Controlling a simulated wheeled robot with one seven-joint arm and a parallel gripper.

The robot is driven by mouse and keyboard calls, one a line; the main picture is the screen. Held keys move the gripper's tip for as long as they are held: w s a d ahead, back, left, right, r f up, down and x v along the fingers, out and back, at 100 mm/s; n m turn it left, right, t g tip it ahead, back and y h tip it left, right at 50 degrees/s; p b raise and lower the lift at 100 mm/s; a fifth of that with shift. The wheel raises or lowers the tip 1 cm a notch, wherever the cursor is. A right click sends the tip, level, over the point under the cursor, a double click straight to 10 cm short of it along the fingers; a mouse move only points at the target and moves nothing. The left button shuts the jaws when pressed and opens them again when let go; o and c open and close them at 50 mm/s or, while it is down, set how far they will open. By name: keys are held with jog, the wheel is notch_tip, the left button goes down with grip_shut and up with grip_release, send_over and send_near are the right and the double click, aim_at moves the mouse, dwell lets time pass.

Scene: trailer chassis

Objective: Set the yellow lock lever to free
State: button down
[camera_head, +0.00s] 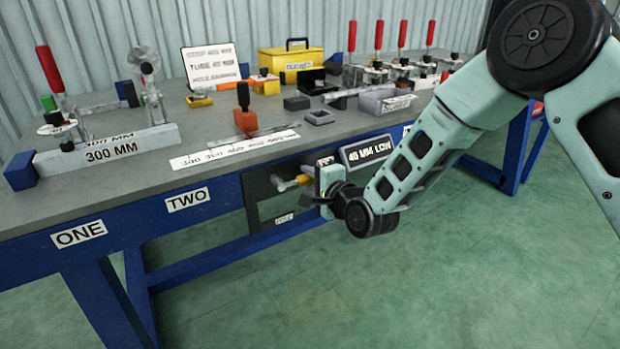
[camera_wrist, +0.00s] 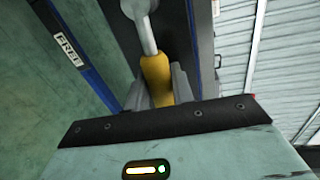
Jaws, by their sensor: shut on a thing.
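The yellow lock lever (camera_head: 301,180) sticks out from a dark panel (camera_head: 262,197) on the front of the blue bench, below the tabletop. In the wrist view the lever's yellow grip (camera_wrist: 156,80) lies between the grey fingers, with a pale metal rod (camera_wrist: 143,28) running on from it. My gripper (camera_wrist: 160,88) is shut on the yellow grip. In the head view my gripper (camera_head: 312,183) meets the lever from the right, and its fingers are partly hidden. A small label on the panel (camera_head: 284,218) is too small to read in the head view; in the wrist view a label (camera_wrist: 68,45) appears to read "FREE".
Toggle clamps with red handles, a yellow toolbox (camera_head: 290,62) and small blocks cover the grey tabletop (camera_head: 215,125). The green floor (camera_head: 430,270) in front is clear.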

jog(key=shift+f+m+b, duration=0.55)
jog(key=shift+f+m, duration=0.35)
jog(key=s+a+f+m+y+b, duration=0.2)
jog(key=a+f+m+b, duration=0.3)
jog(key=m, duration=0.6)
jog(key=shift+s+m+y+b, duration=0.4)
jog(key=shift+s+b, duration=0.05)
jog(key=shift+s, duration=0.25)
jog(key=c, duration=1.2)
grip_release()
jog(key=shift+c, duration=0.2)
jog(key=shift+s, duration=0.1)
jog(key=p+v, duration=0.2)
jog(key=v, duration=1.5)
jog(key=shift+d+p, duration=0.2)
jog(key=shift+p, duration=0.15)
